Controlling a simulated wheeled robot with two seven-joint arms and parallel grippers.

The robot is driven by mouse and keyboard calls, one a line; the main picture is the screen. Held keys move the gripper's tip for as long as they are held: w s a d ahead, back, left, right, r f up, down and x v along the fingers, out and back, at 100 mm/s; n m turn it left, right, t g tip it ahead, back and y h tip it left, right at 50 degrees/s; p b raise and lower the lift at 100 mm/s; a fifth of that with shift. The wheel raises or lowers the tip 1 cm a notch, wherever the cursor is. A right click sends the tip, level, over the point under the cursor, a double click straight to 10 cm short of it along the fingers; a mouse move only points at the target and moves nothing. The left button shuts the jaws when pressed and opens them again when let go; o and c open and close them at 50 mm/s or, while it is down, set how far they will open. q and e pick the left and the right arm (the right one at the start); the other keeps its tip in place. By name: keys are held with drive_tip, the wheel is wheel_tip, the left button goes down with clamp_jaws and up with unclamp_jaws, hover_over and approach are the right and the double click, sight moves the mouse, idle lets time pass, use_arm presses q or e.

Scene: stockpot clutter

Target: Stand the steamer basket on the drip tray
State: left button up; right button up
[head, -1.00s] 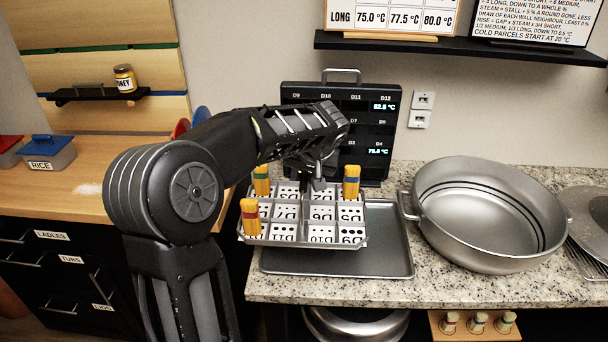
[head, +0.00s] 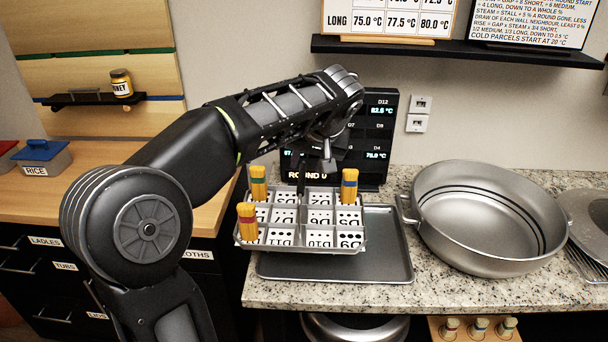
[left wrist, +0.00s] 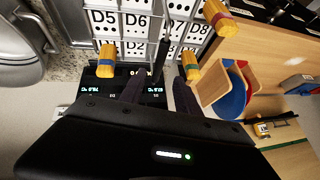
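The steamer basket (head: 300,248) is a metal grid of compartments with numbered cards and yellow bundles in some corners. In the head view it is level over the left part of the grey drip tray (head: 388,245), with its left side past the tray's left edge. I cannot tell whether its base touches the tray. My left gripper (head: 315,174) is above the back of the basket. In the left wrist view its two dark fingers (left wrist: 160,92) are apart, with a thin dark post (left wrist: 162,52) beyond them and clear of both. My right gripper is out of view.
A large steel pot (head: 485,220) stands right of the tray, its handle close to the tray's edge. A black display panel (head: 375,130) stands behind the basket. The wooden counter (head: 100,165) is at left, with a rice box (head: 43,157).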

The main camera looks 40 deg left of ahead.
use_arm(q)
drive_tip(key=shift+v, duration=1.4)
